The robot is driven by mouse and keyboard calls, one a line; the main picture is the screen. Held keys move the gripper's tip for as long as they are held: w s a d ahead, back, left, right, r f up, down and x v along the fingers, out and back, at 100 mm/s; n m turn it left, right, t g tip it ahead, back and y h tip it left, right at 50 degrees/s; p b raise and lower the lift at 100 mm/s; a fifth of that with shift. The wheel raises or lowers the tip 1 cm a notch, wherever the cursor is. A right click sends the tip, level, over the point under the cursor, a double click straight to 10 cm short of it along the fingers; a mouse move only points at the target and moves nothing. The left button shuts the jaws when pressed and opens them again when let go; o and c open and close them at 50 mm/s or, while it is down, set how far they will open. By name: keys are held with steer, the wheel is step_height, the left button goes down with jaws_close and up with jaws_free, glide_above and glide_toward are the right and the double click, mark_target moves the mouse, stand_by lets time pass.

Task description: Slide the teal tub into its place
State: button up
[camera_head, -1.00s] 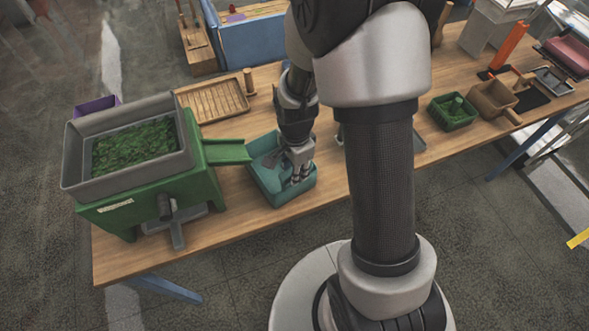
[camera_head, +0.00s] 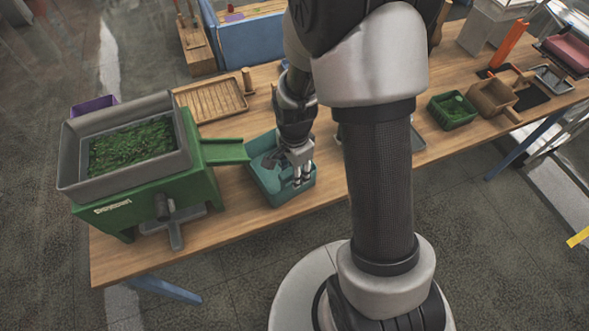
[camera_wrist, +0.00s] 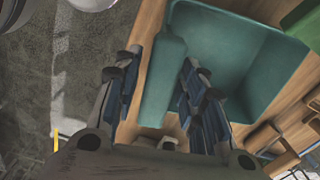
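The teal tub (camera_head: 268,187) stands on the wooden table, just right of the end of the green chute. It also shows in the wrist view (camera_wrist: 235,50), with its open inside in sight. My gripper (camera_head: 302,176) points down at the tub's right side. In the wrist view my gripper (camera_wrist: 163,95) is open, with the tub's near wall between its two fingers. The right finger is on the inner side, close to the wall. Table shows between the left finger and the wall. In the head view my wrist hides part of the tub's back.
The green powder filler (camera_head: 150,200) with its grey hopper of green material stands left, and its chute (camera_head: 222,151) reaches to the tub. A wooden tray (camera_head: 212,100) lies behind. A green basket (camera_head: 452,111) and a brown box (camera_head: 490,97) stand right. The table front is clear.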

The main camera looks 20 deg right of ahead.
steer(key=shift+o, duration=0.5)
step_height(320, 180, up, 12)
stand_by(0.3)
